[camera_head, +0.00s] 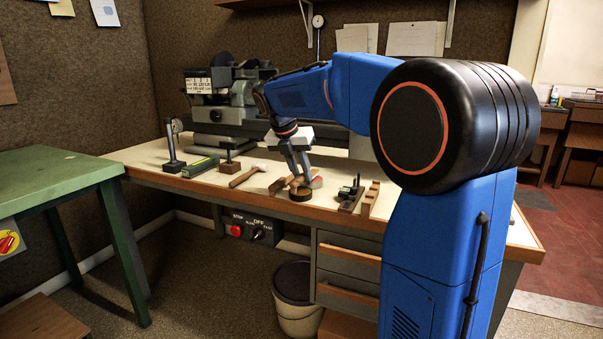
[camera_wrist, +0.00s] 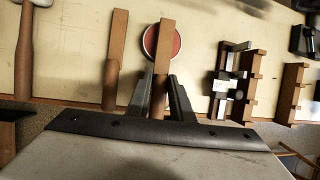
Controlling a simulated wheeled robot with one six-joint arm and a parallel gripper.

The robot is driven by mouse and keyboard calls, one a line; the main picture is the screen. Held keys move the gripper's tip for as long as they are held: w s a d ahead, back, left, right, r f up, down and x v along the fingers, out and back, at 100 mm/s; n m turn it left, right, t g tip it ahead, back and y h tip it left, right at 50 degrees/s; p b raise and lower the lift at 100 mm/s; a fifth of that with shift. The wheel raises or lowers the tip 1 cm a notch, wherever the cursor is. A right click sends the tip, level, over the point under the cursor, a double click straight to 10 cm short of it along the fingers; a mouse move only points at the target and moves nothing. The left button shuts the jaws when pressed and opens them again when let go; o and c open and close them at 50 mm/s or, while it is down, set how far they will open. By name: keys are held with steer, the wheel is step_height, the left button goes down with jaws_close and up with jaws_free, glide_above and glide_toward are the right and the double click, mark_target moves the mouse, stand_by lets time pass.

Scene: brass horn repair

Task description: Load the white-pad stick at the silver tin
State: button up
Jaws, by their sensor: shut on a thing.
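My gripper (camera_head: 302,176) is over the front part of the bench, pointing down. In the wrist view its two grey fingers (camera_wrist: 162,100) are closed on the sides of a flat wooden stick (camera_wrist: 164,55). The stick's pad is not visible, so I cannot tell its colour. A round tin with a pale rim and red contents (camera_wrist: 149,42) lies behind and partly under the held stick. I cannot tell whether they touch. A second wooden stick (camera_wrist: 116,60) lies to the left. A dark round tin with a brassy top (camera_head: 300,193) shows just below my gripper in the head view.
A hammer (camera_head: 247,176) lies left of my gripper. A small dark fixture (camera_head: 350,194) and a notched wooden rest (camera_head: 370,199) stand to the right. A lathe-like machine (camera_head: 232,95) stands at the back. The bench's front edge (camera_head: 215,193) is close.

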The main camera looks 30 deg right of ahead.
steer(key=shift+f, duration=0.5)
stand_by(1.2)
steer(key=shift+r, duration=0.1)
steer(key=shift+r, duration=3.4)
